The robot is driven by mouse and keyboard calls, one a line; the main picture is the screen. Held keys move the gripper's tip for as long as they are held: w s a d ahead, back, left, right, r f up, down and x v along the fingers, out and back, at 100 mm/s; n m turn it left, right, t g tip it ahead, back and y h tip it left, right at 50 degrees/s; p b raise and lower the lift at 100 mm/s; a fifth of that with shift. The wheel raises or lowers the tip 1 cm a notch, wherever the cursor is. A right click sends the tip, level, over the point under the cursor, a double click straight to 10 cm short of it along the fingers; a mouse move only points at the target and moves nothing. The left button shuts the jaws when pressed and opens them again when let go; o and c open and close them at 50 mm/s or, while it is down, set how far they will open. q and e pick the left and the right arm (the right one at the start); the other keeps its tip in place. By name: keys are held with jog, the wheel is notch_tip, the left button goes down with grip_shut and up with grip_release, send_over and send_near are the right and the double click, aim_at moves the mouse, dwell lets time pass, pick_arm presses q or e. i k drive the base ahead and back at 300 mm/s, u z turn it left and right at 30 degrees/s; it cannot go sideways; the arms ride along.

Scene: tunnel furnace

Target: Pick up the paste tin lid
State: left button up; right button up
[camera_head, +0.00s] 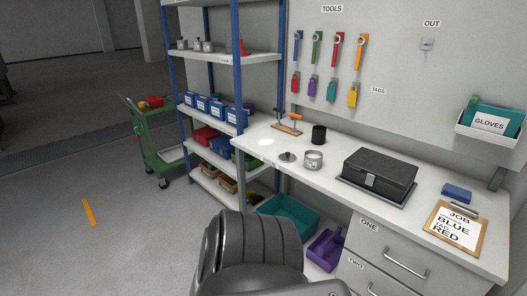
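The paste tin lid appears to be the small dark grey disc with a knob (287,156), lying flat on the white workbench. Just right of it stands a short light-coloured tin (313,160) with a label on its side. The lid lies beside the tin, not on it. Neither of my grippers shows in the head view. A dark grey rounded part of my own body fills the lower middle of the picture, well in front of the bench.
On the bench (345,205) are a black cup (319,135), a wooden stand with tools (288,127), a black case (378,175), a blue block (457,192) and a clipboard (455,229). Blue-posted shelves (240,60) stand left. Teal (288,214) and purple (326,250) bins sit below.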

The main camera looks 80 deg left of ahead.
aim_at(287, 157)
jog(key=u, duration=0.95)
jog(key=i, duration=0.85)
jog(key=u, duration=0.85)
